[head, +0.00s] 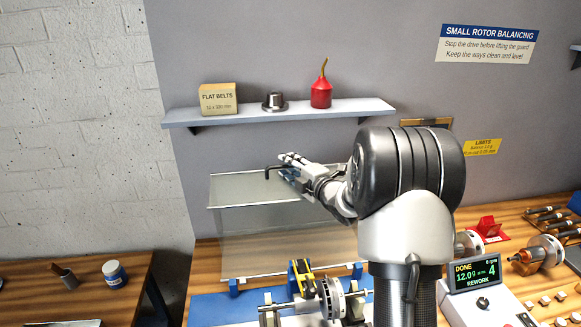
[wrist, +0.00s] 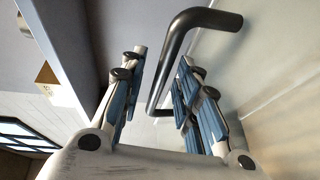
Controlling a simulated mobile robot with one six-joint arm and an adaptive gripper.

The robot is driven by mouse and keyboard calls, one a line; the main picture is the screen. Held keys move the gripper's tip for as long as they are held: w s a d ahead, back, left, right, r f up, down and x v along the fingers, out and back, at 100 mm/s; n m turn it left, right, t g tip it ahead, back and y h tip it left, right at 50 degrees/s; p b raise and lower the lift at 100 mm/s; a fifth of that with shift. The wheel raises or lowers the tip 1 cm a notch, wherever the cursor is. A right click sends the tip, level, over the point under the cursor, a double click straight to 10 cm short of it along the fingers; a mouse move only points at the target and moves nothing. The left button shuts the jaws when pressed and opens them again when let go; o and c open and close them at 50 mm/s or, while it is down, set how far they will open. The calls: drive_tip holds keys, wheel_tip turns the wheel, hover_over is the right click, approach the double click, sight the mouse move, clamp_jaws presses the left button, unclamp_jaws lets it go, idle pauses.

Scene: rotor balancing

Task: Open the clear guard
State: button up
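The clear guard (head: 285,238) is a see-through panel with pale edge strips. In the head view it stands raised behind the rotor (head: 333,298), above blue mounts at its lower edge, and its upper section (head: 245,190) leans back. Its black bent handle (head: 268,170) is at the top, beside my gripper (head: 289,166). In the wrist view the handle (wrist: 168,65) runs between the two fingers of my gripper (wrist: 162,55), with visible gaps at the fingertips. The fingers are apart and do not clamp it. My arm hides the guard's right side.
A wall shelf (head: 350,109) above the guard holds a flat belts box (head: 218,99), a metal part (head: 274,102) and a red oil can (head: 321,93). A display unit (head: 477,280) reading DONE and REWORK stands right of my arm. A second bench (head: 85,280) is at left.

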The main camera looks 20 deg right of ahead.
drive_tip(key=shift+c, duration=0.6)
clamp_jaws()
